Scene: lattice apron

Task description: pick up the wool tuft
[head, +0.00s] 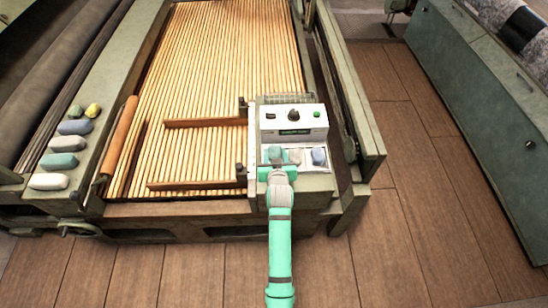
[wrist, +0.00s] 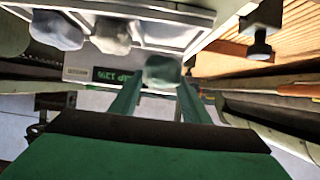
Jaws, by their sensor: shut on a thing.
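The wool tuft (wrist: 162,72) is a rounded grey-green lump between my fingertips in the wrist view. In the head view the tuft (head: 274,152) shows just beyond the fingers. My gripper (head: 276,165) is at the left end of a small pale tray (head: 307,165) on the machine's near right corner. In the wrist view my gripper (wrist: 160,88) is shut on the tuft, one green finger on each side. The tuft appears apart from the tray (wrist: 165,34), whose compartment by it looks empty.
A whitish tuft (head: 296,156) and a blue tuft (head: 318,156) lie in the other tray compartments. A control box (head: 291,118) with a knob stands just behind. Wooden bars (head: 205,122) reach over the slatted lattice at left. Several tufts lie on the left ledge (head: 77,148).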

